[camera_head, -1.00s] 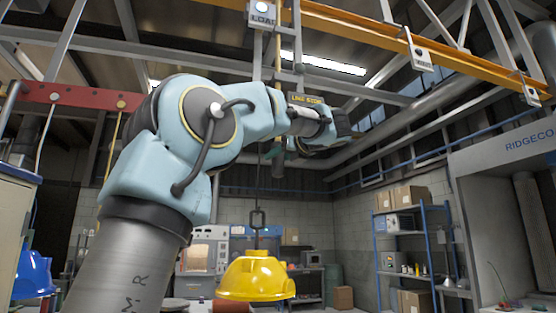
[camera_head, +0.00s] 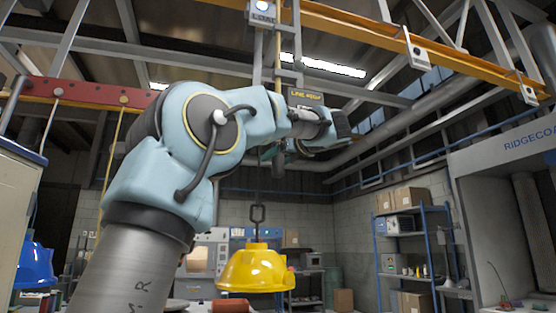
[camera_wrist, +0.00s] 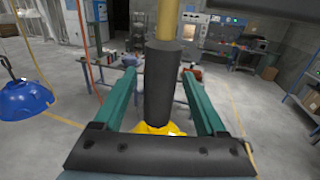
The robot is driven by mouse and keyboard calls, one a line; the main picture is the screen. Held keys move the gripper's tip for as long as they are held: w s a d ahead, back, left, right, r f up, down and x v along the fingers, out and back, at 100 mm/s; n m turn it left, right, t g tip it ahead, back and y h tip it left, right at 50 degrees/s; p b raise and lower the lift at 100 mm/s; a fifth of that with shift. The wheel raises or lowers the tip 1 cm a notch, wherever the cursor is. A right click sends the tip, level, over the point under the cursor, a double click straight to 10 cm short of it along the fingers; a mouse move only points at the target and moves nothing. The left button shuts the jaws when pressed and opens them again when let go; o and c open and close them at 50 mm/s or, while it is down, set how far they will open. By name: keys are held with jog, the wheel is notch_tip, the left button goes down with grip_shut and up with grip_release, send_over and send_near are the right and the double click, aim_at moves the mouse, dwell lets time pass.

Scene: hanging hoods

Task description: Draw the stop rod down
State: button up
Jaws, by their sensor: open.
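The stop rod shows in the wrist view as a yellow rod (camera_wrist: 167,20) ending in a thick black grip (camera_wrist: 160,85). The grip hangs upright between the two green fingers of my gripper (camera_wrist: 157,72). The fingers are open, one on each side, with a visible gap to the grip. In the head view my gripper (camera_head: 273,152) is at the end of my arm, high up by the grip's lower end (camera_head: 278,166). My arm hides part of the rod. A yellow sign (camera_head: 305,97), apparently reading LINE STOP, hangs just above my wrist.
A yellow hood (camera_head: 255,270) hangs on a hook below the gripper. A blue hood (camera_head: 34,268) hangs at the left. An orange rail (camera_head: 385,38) and a LOAD sign (camera_head: 262,14) are overhead. Blue shelving (camera_head: 423,245) stands at the right.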

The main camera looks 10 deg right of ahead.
jog(key=b+v, duration=0.3)
jog(key=v, duration=0.8)
jog(key=shift+w, duration=0.1)
